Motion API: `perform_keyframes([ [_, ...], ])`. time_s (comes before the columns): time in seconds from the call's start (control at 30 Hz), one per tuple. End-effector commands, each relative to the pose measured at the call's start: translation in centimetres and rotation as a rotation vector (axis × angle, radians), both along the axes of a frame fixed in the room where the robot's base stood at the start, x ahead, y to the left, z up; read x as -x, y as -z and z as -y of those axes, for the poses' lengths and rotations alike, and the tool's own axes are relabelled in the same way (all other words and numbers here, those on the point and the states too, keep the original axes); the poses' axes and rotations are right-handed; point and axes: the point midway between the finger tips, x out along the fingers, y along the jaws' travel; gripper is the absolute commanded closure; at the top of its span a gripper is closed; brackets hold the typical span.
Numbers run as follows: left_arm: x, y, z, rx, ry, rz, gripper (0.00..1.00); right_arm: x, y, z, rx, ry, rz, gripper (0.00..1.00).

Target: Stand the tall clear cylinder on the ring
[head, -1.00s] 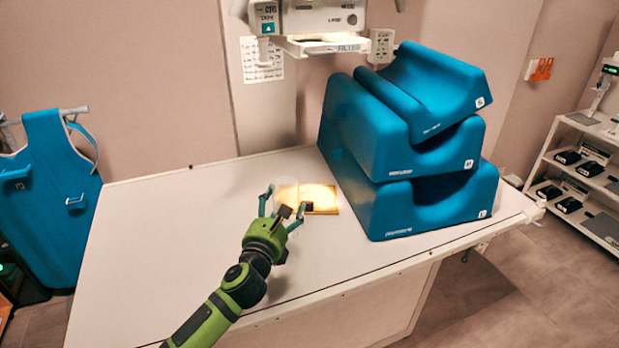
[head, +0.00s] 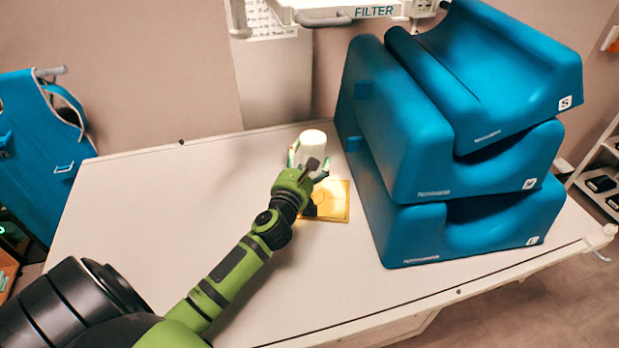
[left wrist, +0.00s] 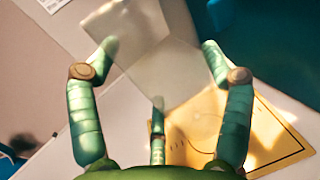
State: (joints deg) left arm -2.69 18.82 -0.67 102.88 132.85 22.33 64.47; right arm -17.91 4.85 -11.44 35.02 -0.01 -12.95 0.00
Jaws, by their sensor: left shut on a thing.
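The tall cylinder (head: 313,147) looks pale and cloudy in the head view, standing about upright at the far side of my left gripper (head: 307,168). My left gripper is shut on it. In the left wrist view the cylinder (left wrist: 165,65) is see-through and lies between the fingers of the left gripper (left wrist: 160,75). A yellow plate (head: 338,208) lies on the table beside and below the gripper. It also shows in the left wrist view (left wrist: 285,145), with a faint curved line, perhaps the ring. I cannot tell the gap between cylinder and table. My right gripper is out of view.
Stacked blue foam blocks (head: 400,180) stand close to the right of the plate. The white table (head: 150,220) is clear to the left. An overhead device with a handle (head: 345,12) hangs at the back. A blue apron (head: 40,150) hangs at the left.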

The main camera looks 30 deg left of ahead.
Motion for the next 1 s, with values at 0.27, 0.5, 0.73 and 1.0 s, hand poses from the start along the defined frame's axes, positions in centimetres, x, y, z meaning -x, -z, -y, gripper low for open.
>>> perform_keyframes([
  [0.27,-0.1,3.2,0.0,0.003,-0.002,0.006,0.77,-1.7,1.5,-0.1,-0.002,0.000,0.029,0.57],
  [0.5,-0.1,4.5,0.0,-0.001,0.001,0.007,0.77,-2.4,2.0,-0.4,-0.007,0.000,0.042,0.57],
  [0.73,-0.1,4.6,-0.1,-0.001,0.001,0.007,0.77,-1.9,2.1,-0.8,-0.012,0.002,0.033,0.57],
  [1.0,0.0,5.0,0.0,-0.001,0.000,0.002,0.00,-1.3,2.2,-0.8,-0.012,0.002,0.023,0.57],
])
